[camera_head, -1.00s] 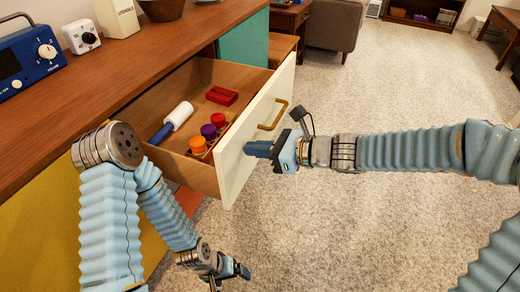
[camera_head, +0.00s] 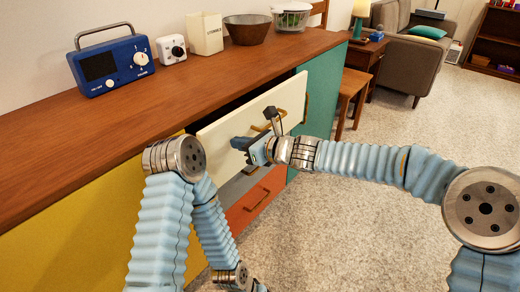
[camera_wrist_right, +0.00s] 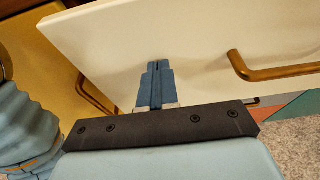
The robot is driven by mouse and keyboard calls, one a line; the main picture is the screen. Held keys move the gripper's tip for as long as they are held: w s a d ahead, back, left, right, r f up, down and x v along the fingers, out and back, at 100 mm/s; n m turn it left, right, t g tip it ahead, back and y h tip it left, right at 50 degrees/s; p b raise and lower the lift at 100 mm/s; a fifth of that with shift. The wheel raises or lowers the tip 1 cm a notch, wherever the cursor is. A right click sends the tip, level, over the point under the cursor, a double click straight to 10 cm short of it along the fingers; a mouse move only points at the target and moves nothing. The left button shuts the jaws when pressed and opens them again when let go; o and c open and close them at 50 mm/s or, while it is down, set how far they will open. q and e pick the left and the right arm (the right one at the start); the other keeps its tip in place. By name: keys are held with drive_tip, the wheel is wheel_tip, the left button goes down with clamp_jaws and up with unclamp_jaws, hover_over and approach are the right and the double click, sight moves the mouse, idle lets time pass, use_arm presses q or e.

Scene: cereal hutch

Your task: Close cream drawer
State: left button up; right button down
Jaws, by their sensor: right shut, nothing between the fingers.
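The cream drawer (camera_head: 285,97) stands out a little from the wooden sideboard, with a dark gap behind its top edge. Its inside is hidden in the head view. Its cream front also fills much of the right wrist view (camera_wrist_right: 190,45). The brass handle (camera_wrist_right: 270,73) is right of my fingers there. My right gripper (camera_head: 240,143) is shut and empty, its fingertips at the drawer's front face, left of the handle. Its closed blue fingers show in the right wrist view (camera_wrist_right: 154,85); exact contact is hard to tell. My left wrist is low at the bottom edge, its gripper mostly cut off.
The sideboard top (camera_head: 130,120) carries a blue radio (camera_head: 112,68), a white timer (camera_head: 171,48), a cream utensil holder (camera_head: 204,34) and a brown bowl (camera_head: 248,29). An orange drawer (camera_head: 255,200) is below the cream one. Carpet is clear to the right.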

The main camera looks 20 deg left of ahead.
sight(231, 135)
drive_tip(key=a, duration=0.1)
drive_tip(key=w+a+p, duration=0.1)
drive_tip(key=a, duration=0.2)
drive_tip(key=shift+w+a+r+p, duration=0.1)
drive_tip(key=shift+w+a+p, duration=0.15)
drive_tip(key=shift+w+p, duration=0.1)
drive_tip(key=shift+a+r, duration=0.15)
drive_tip(key=shift+a, duration=0.1)
drive_tip(key=shift+r, duration=0.1)
